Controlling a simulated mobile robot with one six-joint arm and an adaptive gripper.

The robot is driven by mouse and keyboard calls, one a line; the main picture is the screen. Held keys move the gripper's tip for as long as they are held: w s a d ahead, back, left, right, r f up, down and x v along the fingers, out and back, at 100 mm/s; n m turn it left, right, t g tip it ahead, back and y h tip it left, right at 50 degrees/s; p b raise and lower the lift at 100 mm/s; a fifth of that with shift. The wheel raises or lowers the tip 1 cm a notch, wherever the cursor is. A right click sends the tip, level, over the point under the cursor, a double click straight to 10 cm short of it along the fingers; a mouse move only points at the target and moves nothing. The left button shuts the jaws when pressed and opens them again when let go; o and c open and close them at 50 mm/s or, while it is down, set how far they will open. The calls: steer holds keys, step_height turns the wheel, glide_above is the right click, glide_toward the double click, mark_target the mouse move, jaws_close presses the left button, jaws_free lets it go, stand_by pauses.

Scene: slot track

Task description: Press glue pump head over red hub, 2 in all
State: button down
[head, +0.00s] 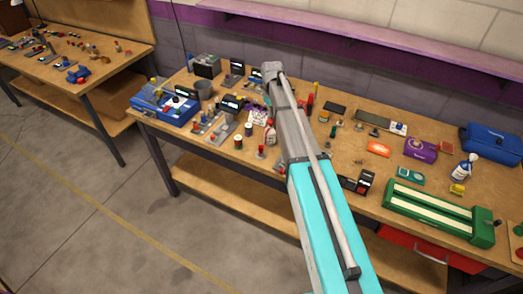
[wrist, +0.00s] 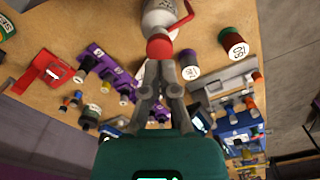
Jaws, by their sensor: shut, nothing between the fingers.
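The white glue bottle (head: 270,132) stands on the bench just left of my arm in the head view. In the wrist view its pale body (wrist: 160,14) is cut by the top edge, with a thin red spout (wrist: 182,20) beside it. A rounded red part (wrist: 158,46), seemingly the hub at its top, lies at my fingertips. My gripper (wrist: 159,68) is shut and empty. Its tips overlap the red part's lower edge in the picture; I cannot tell whether they touch. In the head view my arm hides most of the gripper. I cannot make out a second pump bottle for certain.
Labelled spools (wrist: 233,43) and (wrist: 189,65) stand close beside the bottle. A purple rack (wrist: 98,55) with small parts and a red holder (wrist: 43,72) lie opposite. A white spray-type bottle (head: 464,168) and green track (head: 435,212) are at right.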

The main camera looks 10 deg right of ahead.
mark_target(271, 121)
steer(key=shift+f+b, duration=1.8)
stand_by(0.5)
steer(key=shift+r+p, duration=1.8)
steer(key=shift+f+b, duration=2.05)
steer(key=shift+r, duration=0.2)
steer(key=shift+r+p, duration=1.85)
steer(key=shift+p, duration=0.2)
